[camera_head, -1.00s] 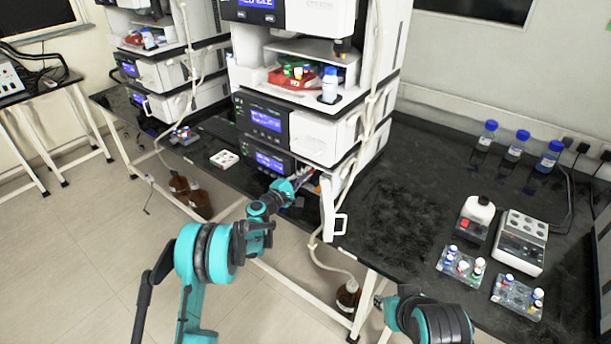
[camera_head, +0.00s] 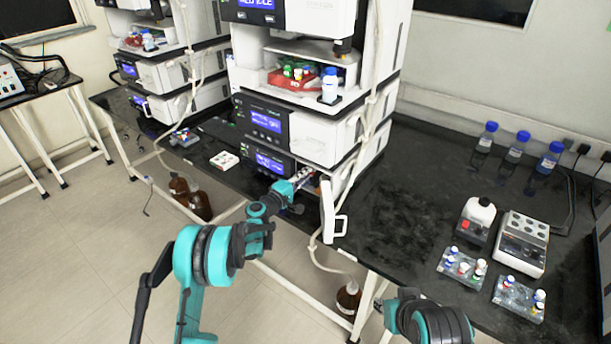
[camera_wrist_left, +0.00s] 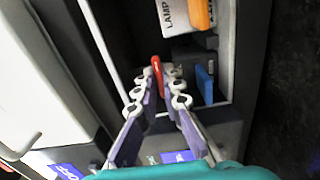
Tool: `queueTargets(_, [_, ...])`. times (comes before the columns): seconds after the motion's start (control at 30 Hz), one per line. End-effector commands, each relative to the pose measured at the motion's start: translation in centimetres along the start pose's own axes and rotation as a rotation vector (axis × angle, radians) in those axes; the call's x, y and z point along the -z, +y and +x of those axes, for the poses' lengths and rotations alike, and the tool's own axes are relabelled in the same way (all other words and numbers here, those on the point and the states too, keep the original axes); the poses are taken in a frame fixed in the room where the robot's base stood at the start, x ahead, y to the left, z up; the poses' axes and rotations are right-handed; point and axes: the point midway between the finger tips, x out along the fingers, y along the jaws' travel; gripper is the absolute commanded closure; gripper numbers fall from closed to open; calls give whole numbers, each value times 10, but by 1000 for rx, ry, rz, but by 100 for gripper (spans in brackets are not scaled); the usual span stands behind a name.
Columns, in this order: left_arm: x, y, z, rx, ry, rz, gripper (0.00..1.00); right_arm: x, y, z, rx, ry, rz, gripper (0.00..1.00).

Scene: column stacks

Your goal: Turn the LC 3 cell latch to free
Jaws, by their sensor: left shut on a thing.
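The lowest module of the near stack stands with its white door (camera_head: 332,212) swung open. In the left wrist view its bay (camera_wrist_left: 122,48) holds a small upright red lever (camera_wrist_left: 157,70), which looks like the cell latch. My left gripper (camera_wrist_left: 158,88) reaches into the bay with its fingertips closed around the lower part of the lever. In the head view my left gripper (camera_head: 308,176) is at the module's opening, and the lever is too small to make out there.
Beside the lever in the bay are an orange part (camera_wrist_left: 201,14), a white LAMP label (camera_wrist_left: 175,16) and a blue part (camera_wrist_left: 205,84). The open door stands just right of my left gripper. Vial racks (camera_head: 462,265) and blue-capped bottles (camera_head: 516,148) stand on the right bench.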

Motion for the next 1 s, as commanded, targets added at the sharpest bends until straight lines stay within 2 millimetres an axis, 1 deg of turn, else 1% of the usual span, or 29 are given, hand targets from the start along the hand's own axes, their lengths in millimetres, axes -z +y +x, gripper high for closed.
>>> queueTargets(0.13, [-1, -1, 0, 1, -2, 3, 100, 0, 0, 0, 0, 0, 0, 72])
queueTargets(0.17, [-1, -1, 0, 1, -2, 3, 87, 0, 0, 0, 0, 0, 0, 72])
queueTargets(0.2, [-1, -1, 0, 1, -2, 2, 77, 0, 0, 0, 0, 0, 0, 72])
queueTargets(0.23, [-1, -1, 0, 1, -2, 2, 72, 0, 0, 0, 0, 0, 0, 72])
queueTargets(0.5, [0, 0, 0, 1, -1, 1, 72, 0, 0, 0, 0, 0, 0, 72])
queueTargets(0.6, [0, 0, -5, 1, 0, 0, 72, 0, 0, 0, 0, 0, 0, 72])
queueTargets(0.67, [1, 0, -11, 1, 1, 0, 72, 0, 0, 0, 0, 0, 0, 72])
queueTargets(0.77, [1, 0, -29, 1, 1, 0, 72, 0, 0, 0, 0, 0, 0, 72])
queueTargets(1.0, [1, 0, -83, 1, 2, 1, 72, 0, 0, 0, 0, 0, 0, 72])
